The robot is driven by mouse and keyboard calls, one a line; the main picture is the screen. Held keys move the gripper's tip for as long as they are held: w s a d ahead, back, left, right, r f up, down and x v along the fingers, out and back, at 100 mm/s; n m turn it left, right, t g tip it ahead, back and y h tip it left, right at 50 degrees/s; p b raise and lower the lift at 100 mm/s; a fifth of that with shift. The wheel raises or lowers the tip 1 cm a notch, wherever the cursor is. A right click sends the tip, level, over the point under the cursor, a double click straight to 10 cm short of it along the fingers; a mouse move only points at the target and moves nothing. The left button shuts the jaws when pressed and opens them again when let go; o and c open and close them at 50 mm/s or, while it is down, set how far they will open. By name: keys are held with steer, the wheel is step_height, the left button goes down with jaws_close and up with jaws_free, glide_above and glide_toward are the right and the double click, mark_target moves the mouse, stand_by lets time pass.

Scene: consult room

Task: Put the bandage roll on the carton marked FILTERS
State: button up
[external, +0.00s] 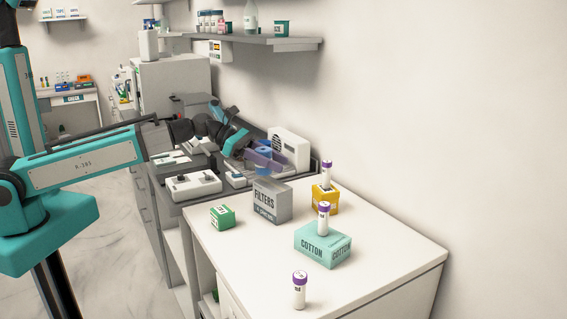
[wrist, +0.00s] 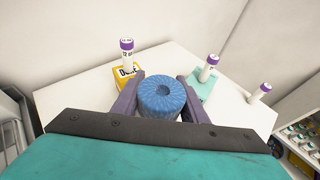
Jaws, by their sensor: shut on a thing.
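In the external view, the roll (external: 263,151) and my gripper (external: 264,160) show just above and behind the grey carton marked FILTERS (external: 266,203). That carton stands upright at the table's far end, with its label facing the camera. I cannot tell whether the roll is directly over it or touches it. The carton does not show in the wrist view.
A green box (external: 222,217) stands left of the FILTERS carton. A yellow box (external: 321,204) and the teal COTTON carton (external: 322,247) each bear a purple-capped vial. Another vial (external: 300,291) stands on the white table (external: 385,275). Equipment trays lie behind, with a wall to the right.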

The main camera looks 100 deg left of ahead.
steer(key=shift+w+a+f, duration=0.1)
steer(key=shift+w+a, duration=0.2)
steer(key=shift+w, duration=0.3)
steer(key=shift+w+a+f, duration=0.1)
steer(key=shift+w+a, duration=0.2)
steer(key=shift+w, duration=0.3)
steer(key=shift+f+p, duration=0.6)
steer(key=shift+f, duration=1.1)
steer(key=shift+f, duration=0.15)
steer(key=o, duration=1)
